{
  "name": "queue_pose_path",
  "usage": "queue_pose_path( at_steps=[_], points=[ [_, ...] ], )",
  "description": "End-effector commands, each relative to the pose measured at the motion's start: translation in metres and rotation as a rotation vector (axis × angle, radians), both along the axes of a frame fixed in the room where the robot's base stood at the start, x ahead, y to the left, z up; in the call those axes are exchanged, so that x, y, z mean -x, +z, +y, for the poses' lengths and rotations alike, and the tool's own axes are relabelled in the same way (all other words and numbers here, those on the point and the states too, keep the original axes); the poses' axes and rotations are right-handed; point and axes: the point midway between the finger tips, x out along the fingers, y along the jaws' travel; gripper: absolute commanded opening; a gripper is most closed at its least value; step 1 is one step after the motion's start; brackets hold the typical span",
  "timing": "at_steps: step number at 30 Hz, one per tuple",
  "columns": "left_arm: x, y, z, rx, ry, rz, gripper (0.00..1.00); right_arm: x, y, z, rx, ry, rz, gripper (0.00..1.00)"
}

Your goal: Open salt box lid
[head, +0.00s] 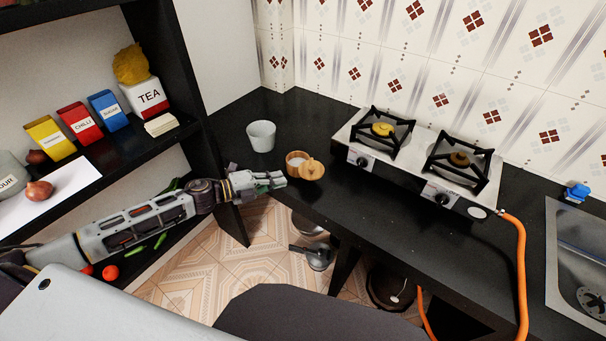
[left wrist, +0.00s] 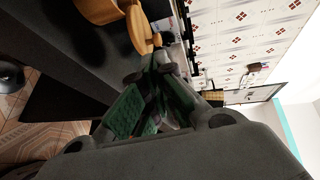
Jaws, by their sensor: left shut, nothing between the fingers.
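The salt box is a small round wooden pot (head: 295,158) with pale content showing, on the black counter left of the stove. Its wooden lid (head: 312,170) is swung aside to the right, tilted, and the pot's mouth shows. My left gripper (head: 278,180) is just left of the lid, at the counter's front edge, shut and empty. In the left wrist view its green-padded fingers (left wrist: 150,100) are close together, near a wooden part (left wrist: 140,30) of the box; I cannot tell whether they touch. My right gripper is not in view.
A grey-white cup (head: 261,136) stands behind the box. The two-burner stove (head: 415,160) is to the right, with an orange hose (head: 519,265). A dark shelf with a tea box (head: 145,98) and other boxes is at the left.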

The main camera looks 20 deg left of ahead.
Motion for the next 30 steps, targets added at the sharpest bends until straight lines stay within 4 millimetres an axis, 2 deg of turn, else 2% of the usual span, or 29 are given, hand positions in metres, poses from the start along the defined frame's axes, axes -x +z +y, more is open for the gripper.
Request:
queue_pose_path(
  at_steps=[16,23,30],
  points=[
    [-0.019,-0.004,-0.02,0.001,0.001,-0.001,0.0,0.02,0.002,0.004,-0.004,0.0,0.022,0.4],
    [-0.028,-0.007,-0.03,0.002,0.001,-0.001,0.0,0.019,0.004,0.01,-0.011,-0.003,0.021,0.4],
    [-0.038,-0.009,-0.042,0.001,0.001,-0.001,0.0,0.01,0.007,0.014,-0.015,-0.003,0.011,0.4]
  ],
)
